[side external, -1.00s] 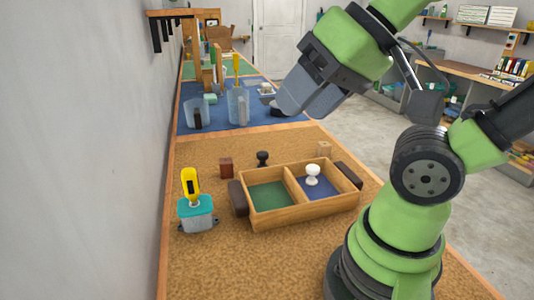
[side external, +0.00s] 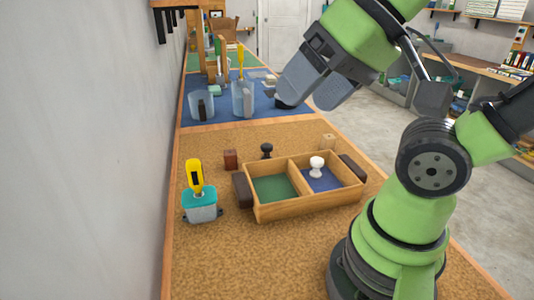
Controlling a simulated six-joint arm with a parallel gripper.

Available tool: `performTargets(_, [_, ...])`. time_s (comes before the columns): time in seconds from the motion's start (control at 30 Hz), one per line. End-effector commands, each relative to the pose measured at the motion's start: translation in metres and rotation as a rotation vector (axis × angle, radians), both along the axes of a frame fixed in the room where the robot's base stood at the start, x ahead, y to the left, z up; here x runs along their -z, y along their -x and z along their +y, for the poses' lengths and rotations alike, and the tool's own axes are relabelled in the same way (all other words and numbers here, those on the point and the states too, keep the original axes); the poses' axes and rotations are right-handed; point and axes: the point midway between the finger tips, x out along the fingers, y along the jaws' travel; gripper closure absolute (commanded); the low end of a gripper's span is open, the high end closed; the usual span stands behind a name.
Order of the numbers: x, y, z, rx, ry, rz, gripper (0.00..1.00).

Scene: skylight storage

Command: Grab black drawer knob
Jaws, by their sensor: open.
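The black drawer knob (side external: 267,150) stands upright on the cork work surface, just behind the wooden tray. My gripper (side external: 305,103) is raised above the surface, up and to the right of the black knob and well apart from it. Its jaws are open, and I see nothing held between them. The two-compartment tray (side external: 300,208) has a green-floored left part and a blue-floored right part. A white knob (side external: 317,167) stands in the blue compartment; the green one (side external: 272,188) is empty.
A dark brown block (side external: 230,159) stands left of the black knob, and a light wooden block (side external: 328,142) right of it. Clear cups (side external: 201,106) stand on the blue mat behind. The front cork is clear.

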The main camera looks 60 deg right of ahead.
Motion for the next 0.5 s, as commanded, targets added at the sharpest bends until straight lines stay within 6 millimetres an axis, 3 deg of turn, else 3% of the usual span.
performTargets(0.13, [-0.001,-0.006,-0.003,0.020,0.005,0.011,0.32])
performTargets(0.23, [-0.004,-0.024,-0.013,0.078,0.021,0.042,0.32])
performTargets(0.5, [0.008,-0.110,-0.074,0.340,0.093,0.159,0.32])
